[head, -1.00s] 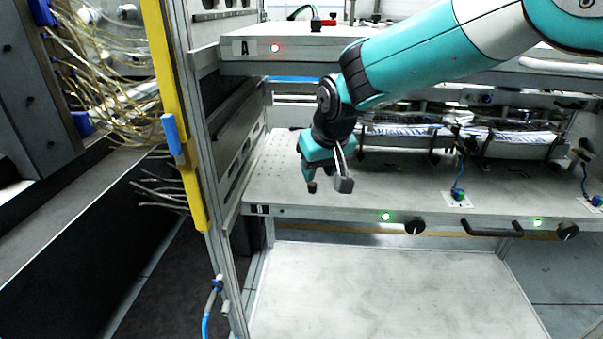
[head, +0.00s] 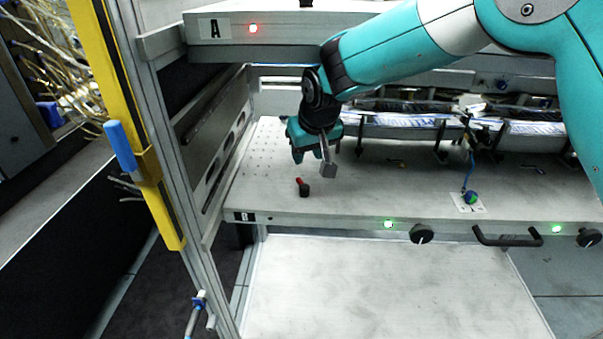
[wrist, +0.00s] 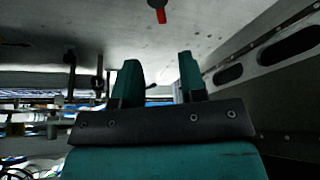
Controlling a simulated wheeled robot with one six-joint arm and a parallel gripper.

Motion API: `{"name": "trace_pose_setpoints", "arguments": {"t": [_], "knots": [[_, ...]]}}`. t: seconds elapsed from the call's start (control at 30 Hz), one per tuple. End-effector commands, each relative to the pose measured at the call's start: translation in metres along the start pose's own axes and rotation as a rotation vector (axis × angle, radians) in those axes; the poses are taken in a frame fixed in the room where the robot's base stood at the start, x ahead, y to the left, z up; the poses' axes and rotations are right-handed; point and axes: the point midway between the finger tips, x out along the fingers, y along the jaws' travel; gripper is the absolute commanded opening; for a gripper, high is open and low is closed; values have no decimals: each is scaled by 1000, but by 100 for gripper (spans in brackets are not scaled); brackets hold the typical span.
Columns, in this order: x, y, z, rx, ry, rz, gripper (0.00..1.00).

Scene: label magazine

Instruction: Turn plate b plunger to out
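Plate B (head: 345,200) is the grey shelf with a "B" label on its front edge. A small black piece with a red lever (head: 304,189), which looks like the plunger, stands on its left part. It also shows at the top edge of the wrist view (wrist: 160,12), partly cut off. My gripper (head: 313,164) points down above the plate, just behind and above this piece in the head view, apart from it. In the wrist view the two fingers (wrist: 158,80) are spread with nothing between them.
Plate A (head: 290,28) with a red light is above my gripper. A slotted side wall (wrist: 275,55) is close by. Black knobs (head: 422,234), a handle (head: 507,238) and green lights line plate B's front edge. Magazine racks (head: 400,128) stand behind on the right.

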Motion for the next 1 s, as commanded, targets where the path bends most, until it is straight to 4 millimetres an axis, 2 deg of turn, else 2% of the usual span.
{"name": "trace_pose_setpoints", "arguments": {"t": [0.03,0.2,0.4,0.6,0.87,0.9,1.0], "knots": [[12,-1,2,-2,-5,0,38],[48,-2,1,-3,-5,-1,38],[81,-1,1,-1,-3,0,38],[95,0,0,0,0,0,38],[97,1,1,1,-1,0,38],[96,1,1,1,-1,0,34],[96,1,1,1,-1,1,11]]}}
